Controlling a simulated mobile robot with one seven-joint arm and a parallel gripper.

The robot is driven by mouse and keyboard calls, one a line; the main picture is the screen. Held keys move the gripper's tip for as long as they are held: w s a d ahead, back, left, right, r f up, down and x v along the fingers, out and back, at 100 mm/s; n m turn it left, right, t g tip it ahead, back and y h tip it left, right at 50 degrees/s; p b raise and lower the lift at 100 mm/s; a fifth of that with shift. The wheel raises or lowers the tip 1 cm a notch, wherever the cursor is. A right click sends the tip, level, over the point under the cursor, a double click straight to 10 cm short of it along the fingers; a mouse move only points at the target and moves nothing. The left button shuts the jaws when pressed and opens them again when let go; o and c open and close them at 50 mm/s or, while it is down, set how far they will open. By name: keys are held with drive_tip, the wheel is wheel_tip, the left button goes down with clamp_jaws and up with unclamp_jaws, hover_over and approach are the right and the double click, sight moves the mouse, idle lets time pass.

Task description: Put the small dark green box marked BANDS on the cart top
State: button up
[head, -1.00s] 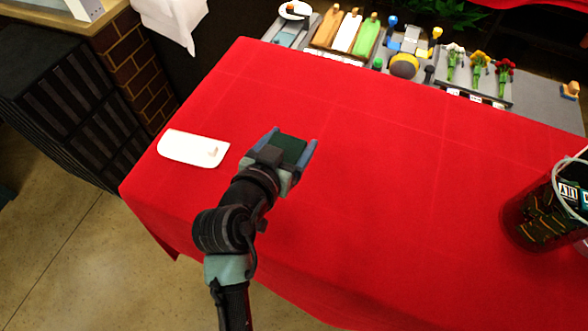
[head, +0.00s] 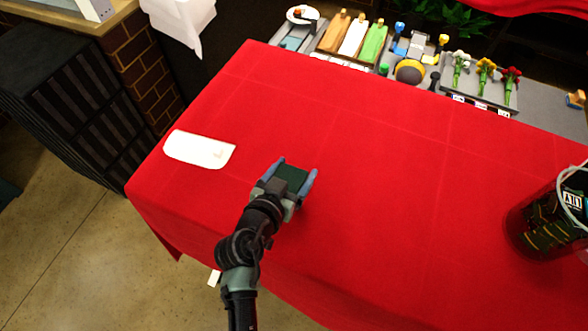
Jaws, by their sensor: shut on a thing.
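My gripper (head: 291,176) is above the red-covered table (head: 370,220), left of its middle. Its two blue-grey fingers are shut on a small dark green box (head: 290,178), one finger on each side. No marking on the box can be read from here. I cannot tell for sure whether the box touches the cloth. Which surface is the cart top is not clear in this view.
A white card (head: 199,150) lies on the cloth to the left. A dark bucket (head: 540,225) with a pale handle and an "A11" label stands at the right. The middle of the cloth is clear.

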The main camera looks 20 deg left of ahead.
drive_tip(key=o, duration=1.3)
drive_tip(key=shift+f, duration=0.1)
drive_tip(key=shift+c, duration=0.2)
drive_tip(key=shift+r, duration=0.2)
drive_tip(key=b+v, duration=0.1)
drive_tip(key=v, duration=0.9)
drive_tip(key=shift+s+b, duration=0.35)
drive_tip(key=shift+b, duration=0.05)
drive_tip(key=shift+s+r, duration=0.35)
drive_tip(key=shift+s, duration=0.25)
